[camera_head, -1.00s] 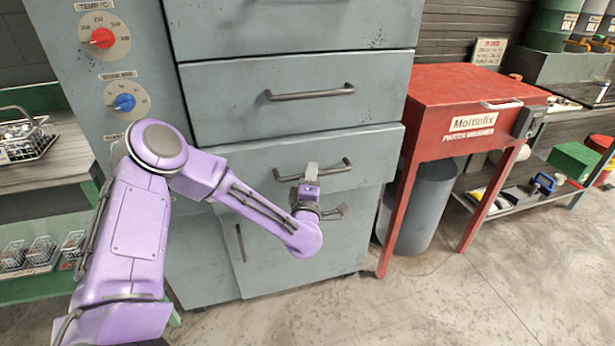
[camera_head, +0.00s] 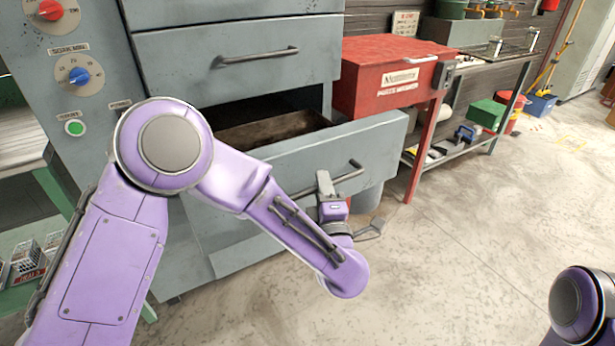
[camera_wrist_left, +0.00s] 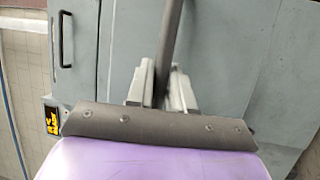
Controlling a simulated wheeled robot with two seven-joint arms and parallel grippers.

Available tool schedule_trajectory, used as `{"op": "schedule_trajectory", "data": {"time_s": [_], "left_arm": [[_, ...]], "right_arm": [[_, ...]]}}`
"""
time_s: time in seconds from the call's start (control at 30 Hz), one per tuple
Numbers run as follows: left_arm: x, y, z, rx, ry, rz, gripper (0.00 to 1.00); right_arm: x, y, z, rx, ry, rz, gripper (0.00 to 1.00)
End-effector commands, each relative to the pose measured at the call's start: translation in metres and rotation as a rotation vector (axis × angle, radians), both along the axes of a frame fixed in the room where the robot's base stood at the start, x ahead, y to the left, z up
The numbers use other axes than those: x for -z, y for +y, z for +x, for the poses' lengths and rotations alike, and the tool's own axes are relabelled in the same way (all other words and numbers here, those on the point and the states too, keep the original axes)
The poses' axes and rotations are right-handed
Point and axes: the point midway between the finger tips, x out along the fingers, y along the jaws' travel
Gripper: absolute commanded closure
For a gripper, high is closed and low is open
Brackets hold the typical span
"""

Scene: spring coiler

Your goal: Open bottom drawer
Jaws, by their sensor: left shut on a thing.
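The bottom drawer (camera_head: 375,140) of the grey cabinet stands pulled out, and its dark brown inside (camera_head: 268,128) shows behind the front panel. Its bar handle (camera_head: 350,174) runs across the front. In the left wrist view the two fingers (camera_wrist_left: 160,88) close around the dark handle bar (camera_wrist_left: 170,40). My right gripper is not in view; only a part of my right arm shows at the lower right.
The drawer above, with its own handle (camera_head: 258,56), is shut. A red parts washer (camera_head: 385,70) stands close to the right of the open drawer.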

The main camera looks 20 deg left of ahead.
Motion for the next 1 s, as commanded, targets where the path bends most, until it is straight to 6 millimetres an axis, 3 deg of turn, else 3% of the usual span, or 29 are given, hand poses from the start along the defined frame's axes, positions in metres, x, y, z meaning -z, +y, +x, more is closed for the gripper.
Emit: {"op": "schedule_trajectory", "data": {"time_s": [0.2, 0.57, 0.6, 0.63, 1.0], "left_arm": [[0.002, -0.011, -0.009, -0.001, 0.004, -0.002, 1.0], [0.002, -0.012, -0.01, 0.001, 0.004, -0.002, 1.0], [0.002, -0.012, -0.01, 0.001, 0.004, -0.002, 0.69], [0.002, -0.012, -0.01, 0.001, 0.004, -0.002, 0.59], [0.002, -0.015, -0.015, 0.002, 0.001, 0.0, 0.58]], "right_arm": [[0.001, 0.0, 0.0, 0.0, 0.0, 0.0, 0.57], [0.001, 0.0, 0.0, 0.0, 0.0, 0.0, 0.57], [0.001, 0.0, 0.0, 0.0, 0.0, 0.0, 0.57], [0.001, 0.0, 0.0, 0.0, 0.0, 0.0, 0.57], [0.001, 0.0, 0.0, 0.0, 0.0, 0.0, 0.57]]}}
